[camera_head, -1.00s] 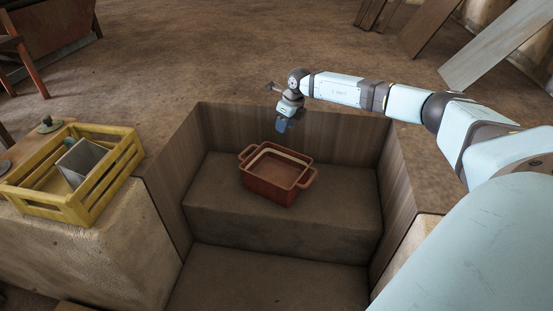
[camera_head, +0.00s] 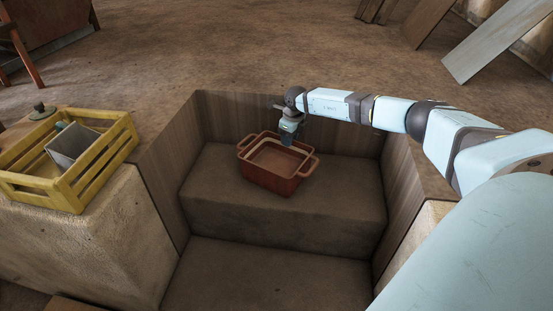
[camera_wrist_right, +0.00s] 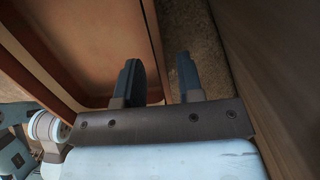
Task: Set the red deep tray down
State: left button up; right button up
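The red deep tray (camera_head: 270,180) is a reddish-brown, open box with a handle loop at each end. It stands upright on the brown step inside the wood-sided recess and looks empty. My right gripper (camera_head: 288,141) points down at the tray's back rim. In the right wrist view, the tray (camera_wrist_right: 85,50) fills the upper left. There my right gripper's fingers (camera_wrist_right: 160,80) are apart, with the tray wall between them: one finger over the inside, the other outside. A gap shows between the wall and the outer finger. My left gripper is not in view.
The step (camera_head: 225,208) has bare room left and right of the tray. Wooden side panels (camera_head: 165,170) bound the recess. A yellow crate (camera_head: 60,197) with a grey box (camera_head: 72,146) stands on the left ledge. A lower step (camera_head: 265,280) lies in front.

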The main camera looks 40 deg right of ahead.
notch_tip(320, 180, down, 2)
jog(key=shift+w+f, duration=0.1)
jog(key=shift+w, duration=0.05)
grip_shut()
dwell(1.4)
